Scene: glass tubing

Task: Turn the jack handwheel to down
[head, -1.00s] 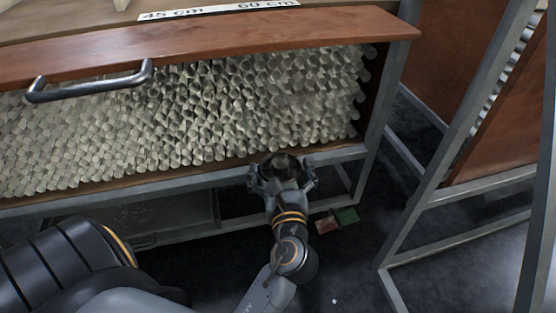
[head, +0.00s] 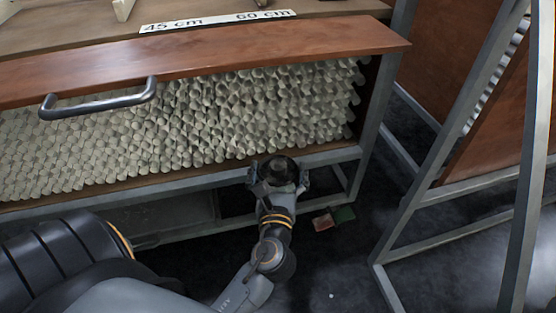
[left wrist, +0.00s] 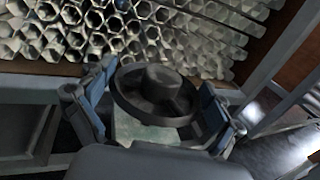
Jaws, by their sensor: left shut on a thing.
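The jack handwheel (head: 279,165) is a dark round wheel with a raised hub, just below the front edge of the tube rack. In the left wrist view the handwheel (left wrist: 160,78) fills the middle, with its rim and hub clear. My left gripper (head: 279,177) is shut on the handwheel, one finger on each side of the rim. The gripper also shows in the left wrist view (left wrist: 152,108). A pale block (left wrist: 145,130) shows under the wheel's near side. The rest of the jack is hidden. My right gripper is not in view.
A rack with a wooden front board (head: 220,55) and a dark handle (head: 98,99) holds many glass tubes (head: 200,120). A grey metal frame (head: 440,170) stands at the right.

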